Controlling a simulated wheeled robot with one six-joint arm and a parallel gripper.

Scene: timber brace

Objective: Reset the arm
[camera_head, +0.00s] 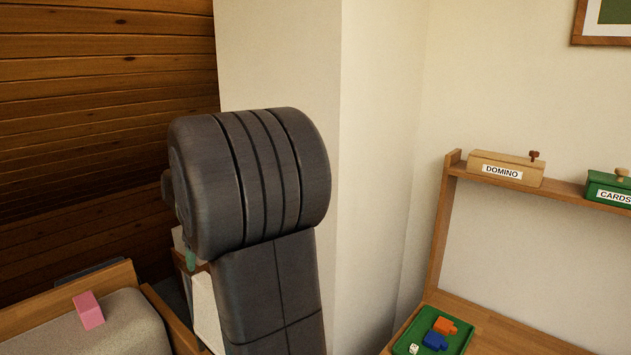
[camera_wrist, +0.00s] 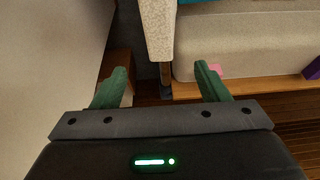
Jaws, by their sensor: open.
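My gripper (camera_wrist: 162,84) shows in the wrist view, with two green fingers spread wide apart and nothing between them. It points down past a pale upholstered seat (camera_wrist: 235,42) towards a narrow dark gap in the floor area. In the head view my arm's dark grey links fill the middle, in front of a white wall corner. The gripper itself is mostly hidden there behind the arm.
A pink block (camera_head: 88,310) lies on the grey cushion at lower left. At right, a green tray (camera_head: 459,347) holds an orange piece (camera_head: 445,326), a blue piece (camera_head: 435,341) and a die (camera_head: 414,348). A DOMINO box (camera_head: 506,168) and a green CARDS box (camera_head: 610,188) stand on the shelf.

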